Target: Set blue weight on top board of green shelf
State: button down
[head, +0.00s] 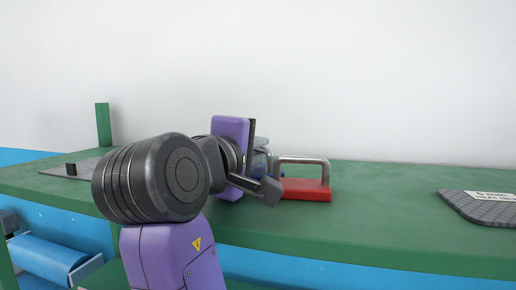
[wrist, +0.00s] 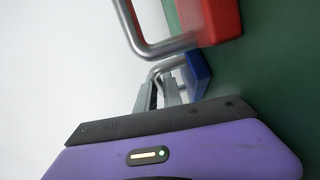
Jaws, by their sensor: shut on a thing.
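The blue weight (wrist: 198,76) has a blue base and a silver handle. In the wrist view my gripper (wrist: 162,92) is shut on that handle. The blue base is close to the green top board (wrist: 262,80); I cannot tell whether it touches. In the head view my gripper (head: 262,172) is low over the top board of the green shelf (head: 385,215) and hides most of the blue weight. A red weight (head: 306,190) with a silver handle stands upright on the board, just right of my gripper. It also shows close by in the wrist view (wrist: 212,20).
A dark grey plate (head: 482,208) with a white label lies at the board's right end. A flat grey piece (head: 75,166) with a small black block lies at the left, near a green post (head: 103,125). The board between the red weight and the plate is clear.

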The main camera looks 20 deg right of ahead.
jog(key=shift+f, duration=0.75)
jog(key=c, duration=1.5)
grip_release()
jog(key=shift+d+f, duration=0.1)
jog(key=shift+f, duration=0.1)
jog(key=shift+r, duration=0.2)
jog(key=b+v, duration=0.1)
jog(key=v, duration=0.3)
jog(key=r+b+v, duration=0.1)
jog(key=v, duration=0.3)
jog(key=b+v, duration=0.2)
jog(key=v, duration=0.2)
jog(key=shift+r, duration=0.4)
